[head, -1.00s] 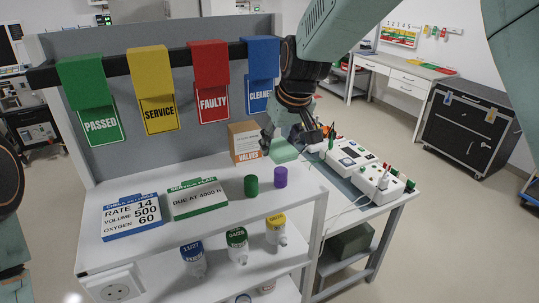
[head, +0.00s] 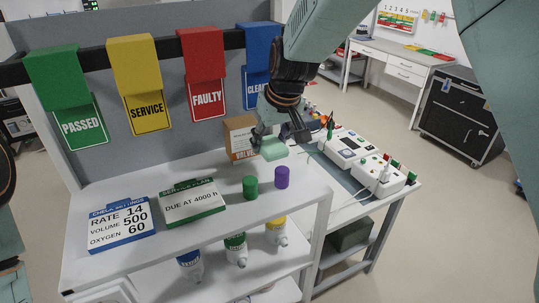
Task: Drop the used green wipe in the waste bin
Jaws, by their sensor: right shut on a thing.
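The pale green wipe (head: 274,149) hangs in my right gripper (head: 279,137), just above the back right of the white shelf unit's top. My right gripper is shut on it and points down, in front of the blue tag and beside the brown valves box. Part of the wipe is hidden by the fingers. My left gripper is not in view; only parts of my own arm show at the left edge. I cannot make out a waste bin for certain.
The white shelf top (head: 130,262) holds a valves box (head: 240,139), two cards, a green cap (head: 250,187) and a purple cap (head: 282,177). Hanging tags (head: 137,80) stand behind.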

